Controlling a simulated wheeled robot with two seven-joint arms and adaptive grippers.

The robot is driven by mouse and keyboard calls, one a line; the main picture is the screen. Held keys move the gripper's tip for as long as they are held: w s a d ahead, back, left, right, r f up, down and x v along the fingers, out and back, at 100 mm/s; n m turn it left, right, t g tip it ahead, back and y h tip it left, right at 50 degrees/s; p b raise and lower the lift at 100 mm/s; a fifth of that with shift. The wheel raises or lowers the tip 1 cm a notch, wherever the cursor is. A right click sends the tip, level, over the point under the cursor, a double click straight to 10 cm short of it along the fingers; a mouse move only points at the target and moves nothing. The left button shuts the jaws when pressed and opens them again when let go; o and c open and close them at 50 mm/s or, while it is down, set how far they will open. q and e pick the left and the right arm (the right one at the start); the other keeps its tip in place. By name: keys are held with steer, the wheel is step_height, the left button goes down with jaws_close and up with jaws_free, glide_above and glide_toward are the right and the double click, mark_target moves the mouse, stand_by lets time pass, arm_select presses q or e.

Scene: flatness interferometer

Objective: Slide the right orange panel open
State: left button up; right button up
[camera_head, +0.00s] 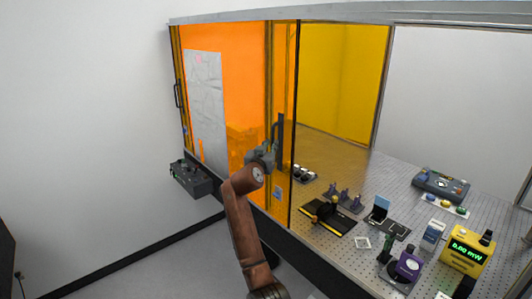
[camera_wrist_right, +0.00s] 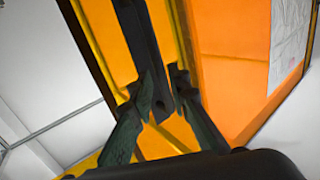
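The right orange panel (camera_head: 283,75) is see-through and stands at the left part of the enclosure front, largely overlapping the other orange panel (camera_head: 240,70). The front to its right is uncovered. A dark upright bar handle (camera_head: 280,130) sits on the panel near its right edge. My right gripper (camera_head: 271,150) is at the lower part of this handle. In the right wrist view, the fingers of the right gripper (camera_wrist_right: 164,85) lie close on both sides of the handle (camera_wrist_right: 143,35) and appear shut on it. My left gripper is not in view.
Inside, a perforated optical table (camera_head: 340,165) carries several mounts, a yellow power meter (camera_head: 467,250) and a grey controller (camera_head: 443,186). A dark box (camera_head: 191,178) juts out at the enclosure's lower left. The floor to the left (camera_head: 150,255) is clear.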

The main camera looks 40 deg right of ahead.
steer(key=v, duration=0.8)
steer(key=shift+a, duration=0.25)
